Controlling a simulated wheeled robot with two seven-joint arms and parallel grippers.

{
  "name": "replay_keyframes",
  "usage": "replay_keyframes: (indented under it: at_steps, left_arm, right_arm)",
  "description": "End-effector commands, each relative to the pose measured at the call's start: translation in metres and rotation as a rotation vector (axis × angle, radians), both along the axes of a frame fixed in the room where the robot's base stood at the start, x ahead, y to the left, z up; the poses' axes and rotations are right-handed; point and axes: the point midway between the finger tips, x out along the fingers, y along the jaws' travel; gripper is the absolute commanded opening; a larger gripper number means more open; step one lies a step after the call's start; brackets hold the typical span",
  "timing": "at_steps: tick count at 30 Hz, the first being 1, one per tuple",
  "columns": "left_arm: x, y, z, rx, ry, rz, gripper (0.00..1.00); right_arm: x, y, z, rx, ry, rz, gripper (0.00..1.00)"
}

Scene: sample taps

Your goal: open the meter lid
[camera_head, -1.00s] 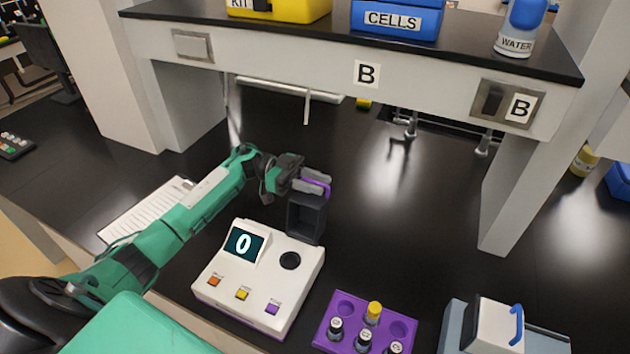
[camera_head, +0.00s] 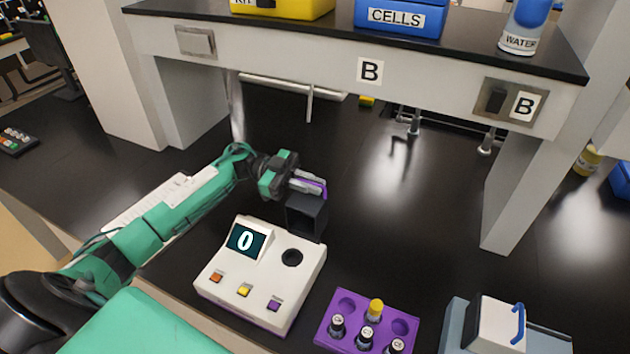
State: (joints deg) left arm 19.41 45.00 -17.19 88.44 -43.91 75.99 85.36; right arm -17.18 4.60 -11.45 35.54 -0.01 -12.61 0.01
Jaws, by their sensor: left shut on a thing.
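The white meter (camera_head: 262,275) stands on the black bench with its display (camera_head: 246,240) reading 0 and coloured buttons along its front. Its dark lid (camera_head: 306,219) stands raised at the back right edge, and the round dark well (camera_head: 292,257) in the top is uncovered. My left gripper (camera_head: 312,186) is at the lid's upper edge, shut on its purple handle (camera_head: 319,189), which it partly hides. My right gripper is not in view.
A purple rack (camera_head: 348,343) with several capped vials stands right of the meter. A grey-and-white box with a blue handle (camera_head: 517,325) is further right. A shelf (camera_head: 430,84) overhangs the back. The bench centre right is clear.

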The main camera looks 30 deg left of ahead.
Motion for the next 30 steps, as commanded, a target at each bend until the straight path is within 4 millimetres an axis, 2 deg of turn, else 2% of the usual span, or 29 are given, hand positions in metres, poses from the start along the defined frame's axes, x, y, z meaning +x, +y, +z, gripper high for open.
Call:
replay_keyframes:
  at_steps: [5, 12, 29, 30]
  left_arm:
    - [-0.016, 0.000, 0.006, 0.007, -0.112, -0.002, 0.00]
    - [-0.029, -0.001, 0.009, 0.006, -0.118, 0.000, 0.00]
    - [-0.034, -0.002, 0.008, 0.006, -0.116, -0.001, 0.00]
    - [-0.034, -0.002, 0.008, 0.006, -0.116, -0.001, 0.17]
  right_arm:
    - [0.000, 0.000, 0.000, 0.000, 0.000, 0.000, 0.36]
    - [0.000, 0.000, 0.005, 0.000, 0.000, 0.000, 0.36]
    - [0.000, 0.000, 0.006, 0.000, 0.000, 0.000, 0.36]
    - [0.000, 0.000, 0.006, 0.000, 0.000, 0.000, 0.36]
